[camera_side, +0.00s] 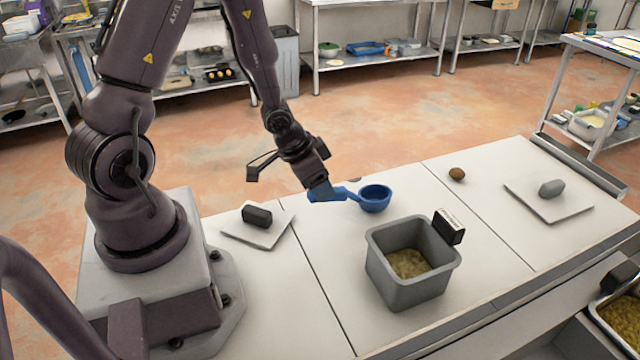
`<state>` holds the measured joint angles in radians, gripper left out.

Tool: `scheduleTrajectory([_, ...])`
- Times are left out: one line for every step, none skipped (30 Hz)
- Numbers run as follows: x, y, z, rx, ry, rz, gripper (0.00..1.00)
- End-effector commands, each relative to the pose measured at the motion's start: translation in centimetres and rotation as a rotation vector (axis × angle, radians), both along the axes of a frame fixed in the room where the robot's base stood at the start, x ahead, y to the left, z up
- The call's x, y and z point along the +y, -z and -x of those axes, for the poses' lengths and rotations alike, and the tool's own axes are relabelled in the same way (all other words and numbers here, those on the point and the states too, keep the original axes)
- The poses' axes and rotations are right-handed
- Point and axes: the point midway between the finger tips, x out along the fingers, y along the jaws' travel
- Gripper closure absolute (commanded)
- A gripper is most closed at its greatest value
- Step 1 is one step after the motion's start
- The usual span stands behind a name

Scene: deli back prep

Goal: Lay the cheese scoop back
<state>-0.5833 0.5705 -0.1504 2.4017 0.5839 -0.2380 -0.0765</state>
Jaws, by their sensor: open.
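The blue cheese scoop (375,199) is at the middle of the white counter, behind the grey bin. Its round bowl opens upward and its handle points left. My gripper (321,193) is open at the handle's left end, pointing down, with its fingertips around or beside the handle; I cannot tell which. The fingertips partly hide the handle's end. I cannot tell whether the scoop rests fully on the counter. The grey bin (376,268) stands in front of the scoop with yellowish grated cheese (408,263) inside.
A black label block (449,227) is at the bin's right rim. A white board with a dark block (257,216) lies left. A brown round object (457,174) and a white board (575,208) with a grey lump (551,188) lie right. The counter between is clear.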

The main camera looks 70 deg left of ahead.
Motion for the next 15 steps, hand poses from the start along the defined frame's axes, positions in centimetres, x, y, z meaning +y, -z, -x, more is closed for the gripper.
scheduleTrajectory([0.0,-0.2,0.1,0.0,-0.001,0.0,0.4])
scheduleTrajectory([0.0,-0.3,0.2,-0.001,-0.001,0.0,0.4])
scheduleTrajectory([0.0,-0.5,0.2,-0.001,-0.001,0.0,0.4])
scheduleTrajectory([0.1,-0.6,0.3,-0.002,-0.001,0.0,0.4])
scheduleTrajectory([0.1,-0.7,0.3,-0.002,-0.001,0.0,0.4])
scheduleTrajectory([0.1,-0.8,0.4,-0.001,0.0,-0.001,0.4])
scheduleTrajectory([0.0,-0.9,0.4,-0.001,0.0,-0.001,0.4])
scheduleTrajectory([0.1,-1.1,0.5,-0.001,0.0,-0.001,0.4])
scheduleTrajectory([0.1,-1.2,0.6,0.0,0.0,-0.002,0.4])
scheduleTrajectory([0.1,-1.3,0.6,-0.001,-0.001,-0.003,0.4])
scheduleTrajectory([0.1,-1.4,0.7,0.0,-0.001,-0.003,0.4])
scheduleTrajectory([0.1,-1.5,0.7,0.0,-0.001,-0.003,0.4])
scheduleTrajectory([0.1,-1.7,0.8,-0.001,-0.002,-0.001,0.4])
scheduleTrajectory([0.1,-1.8,0.8,-0.001,-0.001,0.0,0.4])
scheduleTrajectory([0.1,-1.9,0.9,-0.001,-0.002,0.0,0.4])
